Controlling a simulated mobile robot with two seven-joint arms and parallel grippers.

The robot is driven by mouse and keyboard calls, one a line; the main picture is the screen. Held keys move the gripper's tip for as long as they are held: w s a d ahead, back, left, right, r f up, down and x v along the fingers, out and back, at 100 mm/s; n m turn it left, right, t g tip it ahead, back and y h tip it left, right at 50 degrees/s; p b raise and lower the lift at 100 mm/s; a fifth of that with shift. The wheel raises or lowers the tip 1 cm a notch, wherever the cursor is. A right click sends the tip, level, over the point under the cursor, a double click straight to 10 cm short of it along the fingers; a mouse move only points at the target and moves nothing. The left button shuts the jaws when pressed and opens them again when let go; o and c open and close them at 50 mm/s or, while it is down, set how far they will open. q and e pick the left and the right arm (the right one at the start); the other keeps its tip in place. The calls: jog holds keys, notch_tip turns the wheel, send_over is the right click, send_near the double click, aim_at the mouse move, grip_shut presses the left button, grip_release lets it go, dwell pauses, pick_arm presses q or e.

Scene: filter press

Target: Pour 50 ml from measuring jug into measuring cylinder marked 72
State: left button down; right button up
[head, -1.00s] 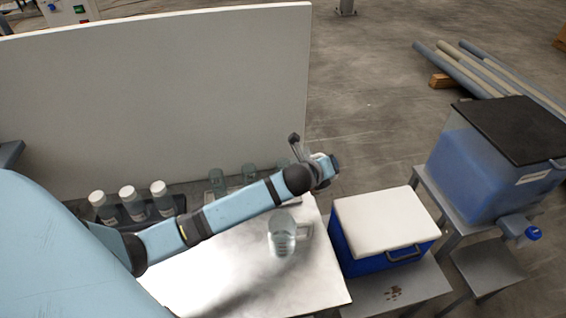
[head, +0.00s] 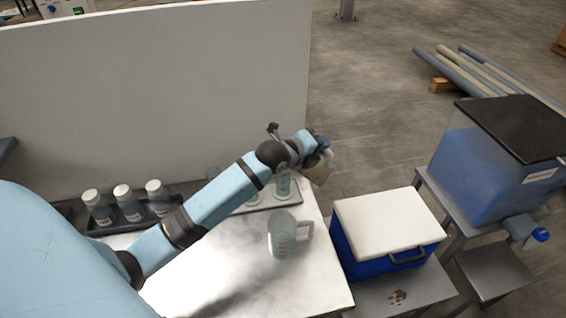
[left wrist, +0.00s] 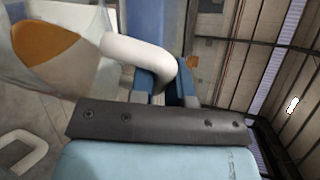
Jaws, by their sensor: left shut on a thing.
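My left gripper (head: 322,150) is shut on the pale handle (left wrist: 145,55) of a clear jug holding orange-brown liquid (left wrist: 45,45). In the head view this held jug (head: 318,173) is partly hidden by the gripper, right of the cylinders and above the table's far right corner. It looks tilted, but how far I cannot tell. Clear measuring cylinders stand on a tray at the back of the table; the rightmost cylinder (head: 283,184) is close below my left wrist. Others (head: 251,196) are partly hidden behind my arm. No number 72 is legible. My right gripper is out of view.
A second clear jug (head: 283,236) stands on the metal table (head: 225,275). White-capped bottles (head: 124,203) sit in a dark rack (head: 98,228) at left. A white panel (head: 150,95) rises behind. A blue cool box (head: 385,230) stands right of the table.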

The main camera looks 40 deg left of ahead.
pick_arm(q)
jog(key=shift+a+r, duration=0.2)
jog(key=shift+a+r+n+h, duration=0.15)
jog(key=shift+a+n+h, duration=0.1)
jog(key=shift+n+h, duration=0.05)
jog(key=shift+a+r+n+h, duration=0.15)
jog(key=shift+a+r+n, duration=0.15)
jog(key=shift+a, duration=0.25)
jog(key=shift+a+r+n+h, duration=0.15)
jog(key=shift+a+r+n, duration=0.1)
jog(key=shift+a, duration=0.3)
dwell(0.4)
jog(key=shift+s+a+r+n+t+b, duration=0.1)
jog(key=shift+a+r+n+t+b, duration=0.2)
jog(key=shift+a+n+t+b, duration=0.15)
dwell(1.3)
